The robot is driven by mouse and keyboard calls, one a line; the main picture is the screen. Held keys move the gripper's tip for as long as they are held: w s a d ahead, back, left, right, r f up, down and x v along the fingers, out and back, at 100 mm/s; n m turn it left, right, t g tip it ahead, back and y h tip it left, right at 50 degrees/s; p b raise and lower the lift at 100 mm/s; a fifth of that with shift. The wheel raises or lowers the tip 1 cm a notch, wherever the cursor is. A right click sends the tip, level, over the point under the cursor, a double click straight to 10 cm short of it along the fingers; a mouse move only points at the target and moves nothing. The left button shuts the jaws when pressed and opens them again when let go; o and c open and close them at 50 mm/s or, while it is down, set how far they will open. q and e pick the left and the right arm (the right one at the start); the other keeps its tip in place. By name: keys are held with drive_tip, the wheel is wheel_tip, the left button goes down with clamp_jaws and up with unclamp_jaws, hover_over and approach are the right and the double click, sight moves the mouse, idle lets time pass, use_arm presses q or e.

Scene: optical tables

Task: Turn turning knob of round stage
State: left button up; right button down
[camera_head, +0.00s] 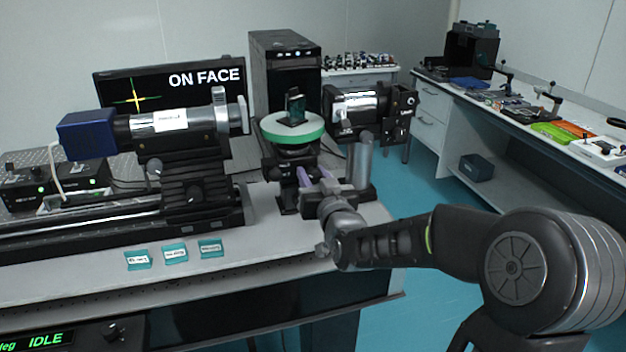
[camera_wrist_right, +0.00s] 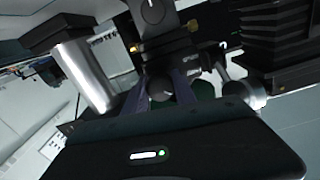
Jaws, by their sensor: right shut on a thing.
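The round stage (camera_head: 290,127) has a pale green disc top and stands on a black mount on the optical table. A small dark glass block (camera_head: 294,106) stands upright on the disc. My right gripper (camera_head: 305,178) reaches in from the right at the stage's lower front, with purple fingers. In the right wrist view my right gripper (camera_wrist_right: 172,92) has its fingers closed around a dark round knob (camera_wrist_right: 161,88) below the black mount. The fingertips partly hide the knob in the head view. My left gripper is not in view.
A silver-and-black tube instrument (camera_head: 165,122) stands left of the stage, another (camera_head: 358,103) at its right. A silver post (camera_head: 363,158) rises close beside my right gripper. Several teal labels (camera_head: 175,253) lie near the front edge. A monitor (camera_head: 170,88) reads "ON FACE".

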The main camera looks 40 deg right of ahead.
drive_tip(key=c, duration=1)
unclamp_jaws()
drive_tip(key=shift+b+v, duration=0.7)
drive_tip(key=shift+v, duration=3.2)
